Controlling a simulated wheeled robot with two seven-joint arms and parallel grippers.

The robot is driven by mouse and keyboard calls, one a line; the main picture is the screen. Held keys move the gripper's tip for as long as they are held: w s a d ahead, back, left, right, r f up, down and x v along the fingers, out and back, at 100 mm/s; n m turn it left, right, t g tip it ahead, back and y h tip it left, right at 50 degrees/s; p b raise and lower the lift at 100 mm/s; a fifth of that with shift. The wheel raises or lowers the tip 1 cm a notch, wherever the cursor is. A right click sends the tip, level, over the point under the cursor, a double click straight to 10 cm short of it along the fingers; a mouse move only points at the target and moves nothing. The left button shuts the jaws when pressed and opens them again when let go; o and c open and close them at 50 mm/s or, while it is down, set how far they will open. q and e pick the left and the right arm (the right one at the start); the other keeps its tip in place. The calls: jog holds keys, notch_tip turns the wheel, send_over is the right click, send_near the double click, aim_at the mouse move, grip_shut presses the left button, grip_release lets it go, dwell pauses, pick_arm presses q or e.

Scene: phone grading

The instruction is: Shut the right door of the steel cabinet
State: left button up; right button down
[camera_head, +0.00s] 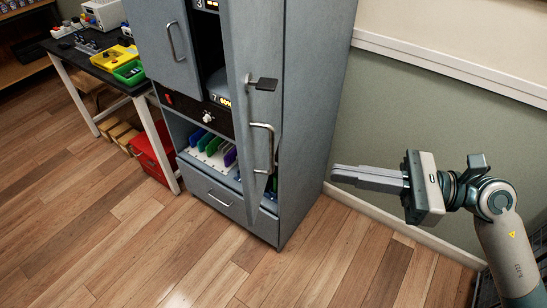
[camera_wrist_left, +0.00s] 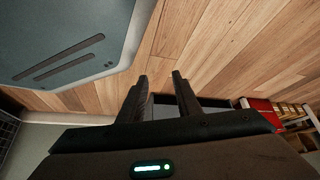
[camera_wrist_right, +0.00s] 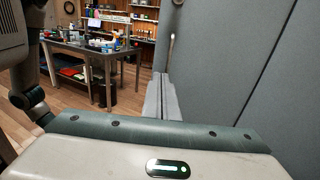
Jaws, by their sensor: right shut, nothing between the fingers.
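The steel cabinet (camera_head: 312,95) stands in the middle of the head view. Its right door (camera_head: 255,40) stands partly open, with the inside showing to its left. The door carries a bar handle (camera_head: 271,150) and a dark tab (camera_head: 262,84). My right gripper (camera_head: 334,174) is shut and empty, to the right of the cabinet and apart from it, pointing left. Its closed fingers also show in the right wrist view (camera_wrist_right: 160,76), beside a large grey panel. My left gripper (camera_wrist_left: 159,75) is open and empty in the left wrist view, outside the head view.
The cabinet's left door (camera_head: 160,35) looks shut. Inside the cabinet, colored upright items (camera_head: 210,145) stand above a drawer (camera_head: 215,196). A black workbench (camera_head: 88,62) with bins stands at the left, with a red box (camera_head: 152,155) below. The wooden floor in front is clear.

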aim_at(249, 159)
pick_arm(q)
jog(key=shift+a, duration=0.1)
pick_arm(e)
jog(key=shift+a, duration=0.15)
pick_arm(q)
jog(key=shift+s, duration=0.1)
